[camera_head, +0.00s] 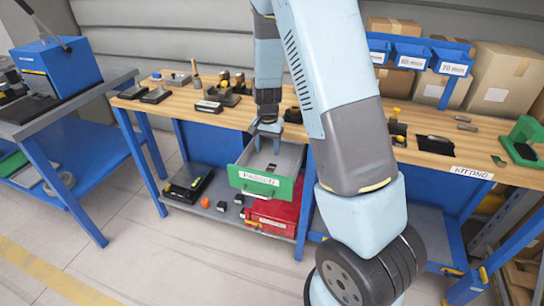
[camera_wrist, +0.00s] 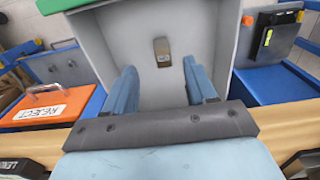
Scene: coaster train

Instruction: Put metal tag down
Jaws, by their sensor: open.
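A small metal tag (camera_wrist: 162,52) lies on the floor of a grey open drawer (camera_wrist: 110,45) in the wrist view. In the head view a small dark piece, likely the tag (camera_head: 271,167), shows inside the same green-fronted drawer (camera_head: 262,183). My gripper (camera_head: 267,131) is above the drawer, near its back end by the bench edge. In the wrist view my gripper (camera_wrist: 160,68) has its two blue fingers apart. The tag lies beyond the fingertips, roughly centred between them, and nothing is held.
The wooden bench (camera_head: 150,102) carries several small parts. A red box (camera_head: 270,216) stands on the shelf below the drawer; an orange box marked REJECT (camera_wrist: 52,110) shows left in the wrist view. A black-and-yellow case (camera_head: 188,184) is on the lower shelf. Blue bins (camera_head: 408,55) stand behind.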

